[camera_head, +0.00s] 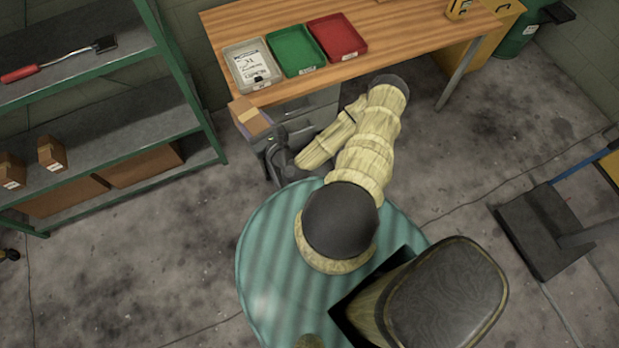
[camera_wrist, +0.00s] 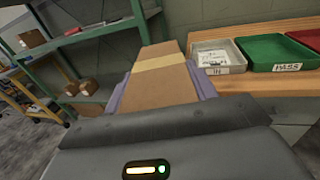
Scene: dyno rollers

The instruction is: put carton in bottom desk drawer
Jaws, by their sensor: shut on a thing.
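The carton (camera_head: 252,119) is a small brown box with a pale tape band. My gripper (camera_head: 245,112) is shut on it and holds it up near the front left corner of the wooden desk (camera_head: 390,28). In the wrist view the carton (camera_wrist: 158,80) sits between the two purple fingers of my gripper (camera_wrist: 160,90). The grey drawer unit (camera_head: 318,112) is under the left part of the desk, partly hidden by my arm. I cannot tell whether its bottom drawer is open.
Grey, green (camera_head: 296,50) and red (camera_head: 338,37) trays stand on the desk; the grey tray (camera_head: 252,66) holds a paper. A green shelf (camera_head: 110,100) with boxes stands at left. A dark platform (camera_head: 545,232) is on the floor at right. Floor between shelf and my base is clear.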

